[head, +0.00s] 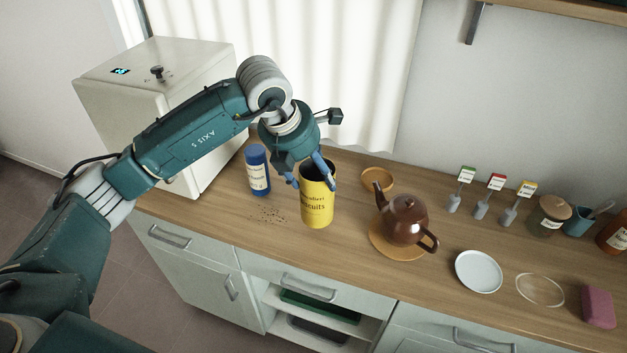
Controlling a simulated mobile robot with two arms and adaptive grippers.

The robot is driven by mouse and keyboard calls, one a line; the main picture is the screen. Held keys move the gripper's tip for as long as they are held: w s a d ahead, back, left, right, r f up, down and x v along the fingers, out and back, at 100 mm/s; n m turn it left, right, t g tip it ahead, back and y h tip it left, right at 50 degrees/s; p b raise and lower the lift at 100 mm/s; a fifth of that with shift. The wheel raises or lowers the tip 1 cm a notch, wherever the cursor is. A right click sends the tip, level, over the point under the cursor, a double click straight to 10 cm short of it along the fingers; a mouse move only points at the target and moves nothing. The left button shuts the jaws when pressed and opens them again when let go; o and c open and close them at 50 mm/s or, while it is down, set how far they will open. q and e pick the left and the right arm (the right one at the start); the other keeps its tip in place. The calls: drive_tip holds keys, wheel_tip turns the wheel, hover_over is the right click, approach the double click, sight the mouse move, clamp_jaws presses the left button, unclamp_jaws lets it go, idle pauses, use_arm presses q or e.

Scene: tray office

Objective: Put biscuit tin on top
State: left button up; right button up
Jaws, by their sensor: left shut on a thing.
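The biscuit tin (317,208) is a tall yellow can with dark lettering, upright at the middle of the wooden counter. Its dark top looks open. My left gripper (311,177) comes down from above and is shut on the upper part of the tin, with blue fingertips at its rim. Whether the tin's base touches the counter I cannot tell for sure. My right gripper is not in view.
A blue labelled canister (258,172) stands left of the tin, with crumbs (271,214) on the counter (350,255) before it. A brown teapot (403,218) on a round mat stands to the right. Further right are a white plate (478,271), label holders, a jar (549,216) and a pink sponge (598,306).

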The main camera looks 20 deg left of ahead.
use_arm(q)
wheel_tip(320, 180, down, 4)
drive_tip(key=shift+r+p, duration=0.2)
drive_tip(key=shift+p, duration=0.2)
drive_tip(key=o, duration=1.6)
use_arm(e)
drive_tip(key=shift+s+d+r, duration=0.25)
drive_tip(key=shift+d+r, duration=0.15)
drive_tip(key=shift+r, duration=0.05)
use_arm(q)
drive_tip(key=b+v, duration=0.2)
drive_tip(key=v, duration=1)
drive_tip(key=shift+b, duration=0.4)
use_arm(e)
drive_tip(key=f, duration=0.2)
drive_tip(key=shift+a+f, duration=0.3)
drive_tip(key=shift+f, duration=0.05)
